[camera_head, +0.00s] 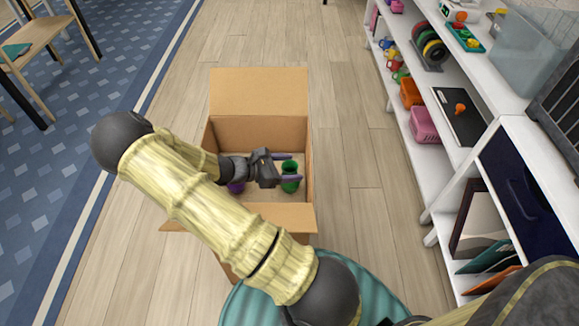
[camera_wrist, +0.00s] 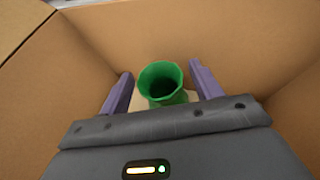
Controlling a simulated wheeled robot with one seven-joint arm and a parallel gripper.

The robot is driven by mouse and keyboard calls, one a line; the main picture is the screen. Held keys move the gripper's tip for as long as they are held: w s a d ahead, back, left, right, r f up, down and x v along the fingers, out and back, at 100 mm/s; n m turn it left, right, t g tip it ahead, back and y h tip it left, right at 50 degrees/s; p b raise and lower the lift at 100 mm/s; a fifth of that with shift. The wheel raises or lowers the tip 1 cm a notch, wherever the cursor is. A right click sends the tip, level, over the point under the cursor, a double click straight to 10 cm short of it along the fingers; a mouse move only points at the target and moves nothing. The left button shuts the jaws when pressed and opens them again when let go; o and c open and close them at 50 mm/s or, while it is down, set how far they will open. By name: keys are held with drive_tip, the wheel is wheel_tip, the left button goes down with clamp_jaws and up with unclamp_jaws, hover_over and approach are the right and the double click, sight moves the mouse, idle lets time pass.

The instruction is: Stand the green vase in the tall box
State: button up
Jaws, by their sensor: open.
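The green vase (camera_head: 289,178) stands upright inside the tall cardboard box (camera_head: 262,128). In the wrist view the vase (camera_wrist: 163,84) shows its open mouth, between and a little beyond my finger tips. My gripper (camera_head: 288,169) reaches into the box from the left with its purple fingers apart. In the wrist view the gripper (camera_wrist: 163,90) is open, with a finger on each side of the vase and gaps showing. The box walls (camera_wrist: 110,30) surround the view. The base of the vase is partly hidden by my gripper in the wrist view.
A purple object (camera_head: 236,187) is in the box, left of the vase, partly hidden by my arm. The box flaps are open. A white shelf (camera_head: 435,165) with toys and bins stands at the right. Wood floor (camera_head: 350,150) is clear between box and shelf.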

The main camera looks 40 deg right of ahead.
drive_tip(key=p+v, duration=0.2)
drive_tip(key=v, duration=0.9)
drive_tip(key=shift+a, duration=0.3)
drive_tip(key=shift+w, duration=0.1)
